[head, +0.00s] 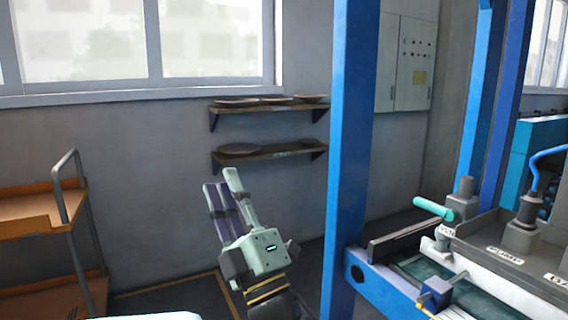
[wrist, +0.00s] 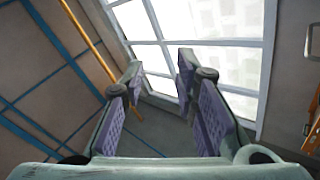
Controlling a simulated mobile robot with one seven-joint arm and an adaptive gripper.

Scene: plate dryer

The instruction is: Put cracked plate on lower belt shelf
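My gripper (head: 220,180) points upward in front of the grey wall, below the wall shelves in the head view. In the wrist view my gripper (wrist: 158,72) has its two purple-padded fingers apart, with nothing between them. A dark round plate (head: 240,148) lies at the left of the lower wall shelf (head: 286,151). Several plates (head: 275,100) lie on the upper wall shelf (head: 262,107). No crack can be made out on any plate at this size. A green belt-like surface (head: 436,272) shows in the blue-framed machine at right; I cannot tell which shelf is the belt shelf.
A blue upright post (head: 350,150) stands right of my gripper. An orange trolley (head: 30,212) with a grey handle stands at left. A teal-handled fitting (head: 435,208) sits on the machine.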

